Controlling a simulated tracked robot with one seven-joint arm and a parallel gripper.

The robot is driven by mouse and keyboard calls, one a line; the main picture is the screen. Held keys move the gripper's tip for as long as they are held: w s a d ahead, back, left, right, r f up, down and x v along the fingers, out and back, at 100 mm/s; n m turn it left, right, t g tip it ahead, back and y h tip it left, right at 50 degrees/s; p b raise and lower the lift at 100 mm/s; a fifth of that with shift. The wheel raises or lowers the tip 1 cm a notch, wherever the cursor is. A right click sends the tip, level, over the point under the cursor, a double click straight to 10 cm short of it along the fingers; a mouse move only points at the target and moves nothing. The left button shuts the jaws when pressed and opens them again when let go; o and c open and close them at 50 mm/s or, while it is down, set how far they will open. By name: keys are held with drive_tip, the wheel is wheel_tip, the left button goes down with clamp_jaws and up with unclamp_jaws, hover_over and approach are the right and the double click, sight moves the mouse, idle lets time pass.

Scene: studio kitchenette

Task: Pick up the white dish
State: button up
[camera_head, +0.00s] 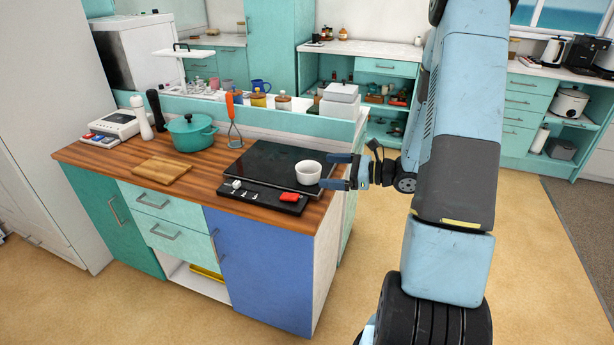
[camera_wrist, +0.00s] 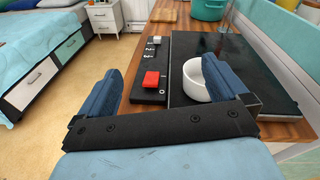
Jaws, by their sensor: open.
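The white dish (camera_head: 308,172) is a small round bowl standing upright on the black cooktop (camera_head: 267,163), near its right front corner. My gripper (camera_head: 341,171) is just right of the dish at about its height, with its blue fingers apart and pointing toward it. In the wrist view the dish (camera_wrist: 197,80) is ahead of my gripper (camera_wrist: 165,88), behind the right finger, which hides its right part. The space between the fingers holds nothing. I cannot tell whether the right finger touches the dish.
A red piece (camera_head: 289,197) sits on the cooktop's control strip. A teal pot (camera_head: 192,132), a cutting board (camera_head: 162,170) and an upright whisk-like utensil with an orange handle (camera_head: 231,110) stand farther left. The wooden counter's (camera_head: 225,157) right edge is close to my gripper.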

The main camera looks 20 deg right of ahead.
sight(320, 172)
drive_tip(key=w+d+f+m+t+h, duration=0.2)
drive_tip(key=d+f+m+t, duration=0.2)
drive_tip(key=d+f+m, duration=0.15)
drive_tip(key=x, duration=0.8)
drive_tip(key=shift+w+f, duration=0.3)
drive_tip(key=shift+w, duration=0.15)
drive_tip(key=shift+r+x, duration=0.15)
drive_tip(key=shift+x, duration=1.2)
drive_tip(key=shift+r+x, duration=0.15)
drive_tip(key=shift+x, duration=1.2)
drive_tip(key=shift+d, duration=0.1)
drive_tip(key=shift+c, duration=0.5)
drive_tip(key=c, duration=0.8)
